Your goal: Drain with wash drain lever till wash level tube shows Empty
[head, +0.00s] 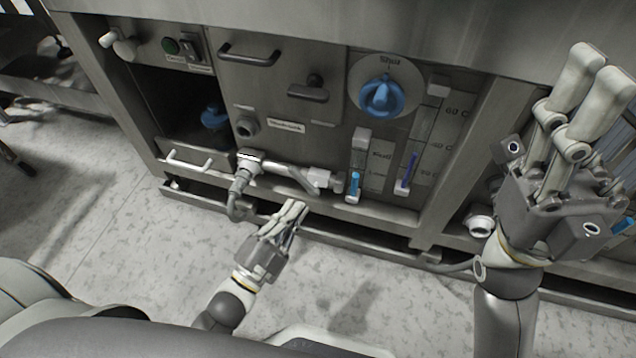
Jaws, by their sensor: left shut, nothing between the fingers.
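The level tube (357,165) is upright on the grey panel, with blue liquid in its lower part beside small printed marks. A metal drain pipe (250,162) with a lever-like bar (292,176) sits low on the panel, left of the tube. I cannot read a label on it. My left gripper (294,213) is shut and empty, just below and in front of the bar, seemingly apart from it. My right gripper (598,85) is raised at the right, away from the lever, its fingers pointing up; its opening is unclear.
A blue knob (381,97) on a round dial reads "Shut" at the top. A thermometer-like tube (413,150) stands right of the level tube. A dark handle (308,90) and an open recess (175,105) lie further left. A trough runs along the floor.

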